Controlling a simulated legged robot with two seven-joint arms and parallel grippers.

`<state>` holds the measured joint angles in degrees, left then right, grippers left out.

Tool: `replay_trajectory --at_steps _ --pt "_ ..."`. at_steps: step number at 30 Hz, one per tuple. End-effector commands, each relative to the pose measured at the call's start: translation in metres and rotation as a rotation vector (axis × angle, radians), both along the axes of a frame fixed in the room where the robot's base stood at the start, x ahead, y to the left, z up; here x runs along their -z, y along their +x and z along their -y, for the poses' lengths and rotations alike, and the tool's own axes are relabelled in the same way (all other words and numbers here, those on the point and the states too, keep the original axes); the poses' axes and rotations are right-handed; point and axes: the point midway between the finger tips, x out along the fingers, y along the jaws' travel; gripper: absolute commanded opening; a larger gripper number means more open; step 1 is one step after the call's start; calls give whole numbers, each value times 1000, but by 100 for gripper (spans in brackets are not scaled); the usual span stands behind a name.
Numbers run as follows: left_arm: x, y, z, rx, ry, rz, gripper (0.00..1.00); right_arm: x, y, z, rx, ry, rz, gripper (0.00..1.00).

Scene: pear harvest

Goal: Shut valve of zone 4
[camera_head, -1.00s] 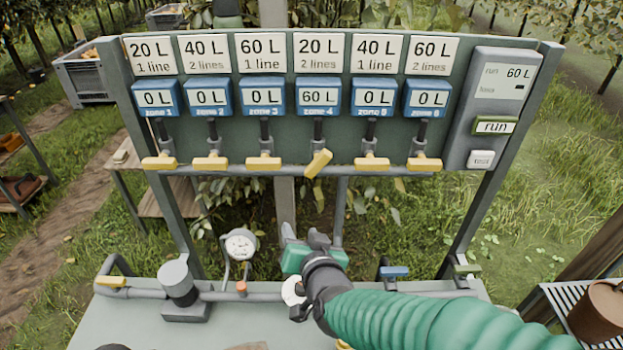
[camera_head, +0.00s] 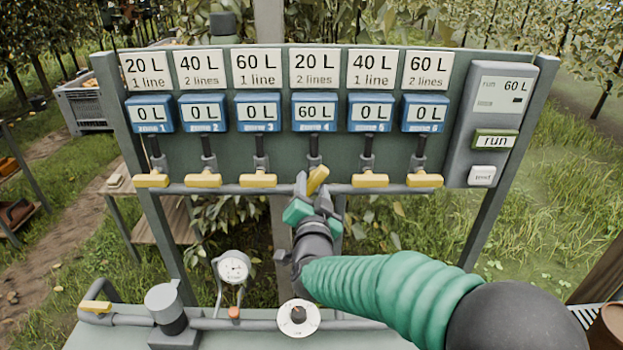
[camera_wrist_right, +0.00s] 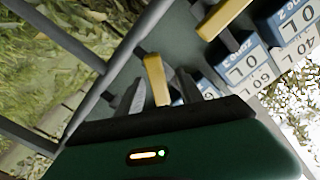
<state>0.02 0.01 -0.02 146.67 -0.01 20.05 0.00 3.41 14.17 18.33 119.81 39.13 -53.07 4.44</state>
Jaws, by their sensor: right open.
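The zone 4 valve has a yellow handle (camera_head: 318,179) tilted diagonally, its right end up, under the zone 4 display (camera_head: 315,112), which reads 60 L. The other zone handles, such as zone 3 (camera_head: 258,181) and zone 5 (camera_head: 370,180), lie level along the pipe. My right gripper (camera_head: 312,190) is open right at the zone 4 handle. In the right wrist view a yellow handle (camera_wrist_right: 157,80) stands between the two open fingers; I cannot tell whether they touch it. My left gripper is not in view.
The other zone displays read 0 L. Below are a pressure gauge (camera_head: 233,268), a white dial (camera_head: 298,318) and a pipe with a yellow lever (camera_head: 96,306).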

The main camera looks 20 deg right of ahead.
Motion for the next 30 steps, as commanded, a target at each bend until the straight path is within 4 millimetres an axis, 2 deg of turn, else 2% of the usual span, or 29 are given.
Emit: replay_trajectory --at_steps 3,6,14,17,24,30 --pt "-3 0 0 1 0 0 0 -1 19 6 2 1 0 44" --pt "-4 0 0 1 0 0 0 0 27 7 1 -1 -1 44" --pt "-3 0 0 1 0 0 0 -1 29 6 0 -3 1 44" --pt "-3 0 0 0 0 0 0 0 29 7 1 -2 0 33" --pt "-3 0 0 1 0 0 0 -1 29 7 0 -1 1 2" --pt "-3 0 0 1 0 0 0 -1 29 8 2 -2 3 0"
